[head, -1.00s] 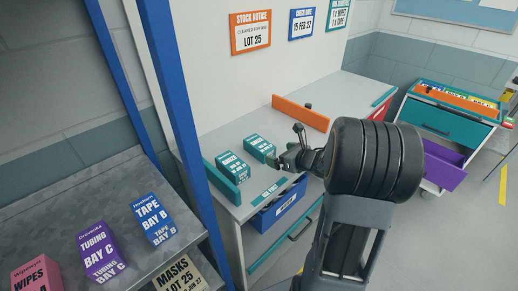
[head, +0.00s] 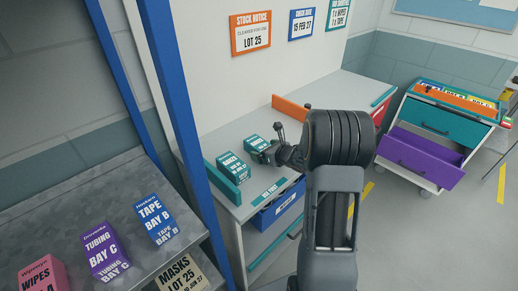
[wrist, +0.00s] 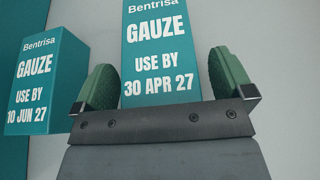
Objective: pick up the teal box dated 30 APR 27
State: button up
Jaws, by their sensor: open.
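Two teal gauze boxes stand on the white counter. In the wrist view the box reading USE BY 30 APR 27 (wrist: 160,50) lies straight ahead, between my two green fingertips. The other teal box, reading USE BY 10 JUN 27 (wrist: 36,75), stands to its left. In the head view the 30 APR 27 box (head: 254,142) is the right one, partly hidden by my gripper, and the 10 JUN 27 box (head: 231,167) is nearer the left. My gripper (wrist: 160,82) is open, with a finger on either side of the box's front; I cannot tell whether they touch it.
An orange divider (head: 290,107) stands behind the boxes and a teal divider (head: 228,185) to their left. A blue bin (head: 278,214) hangs below the counter edge. A blue post (head: 187,120) and a shelf of boxes are at left. A cart with an open purple drawer (head: 418,160) is at right.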

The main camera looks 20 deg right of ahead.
jog(key=shift+c, duration=0.5)
jog(key=c, duration=0.9)
jog(key=shift+c, duration=0.4)
jog(key=shift+r, duration=0.1)
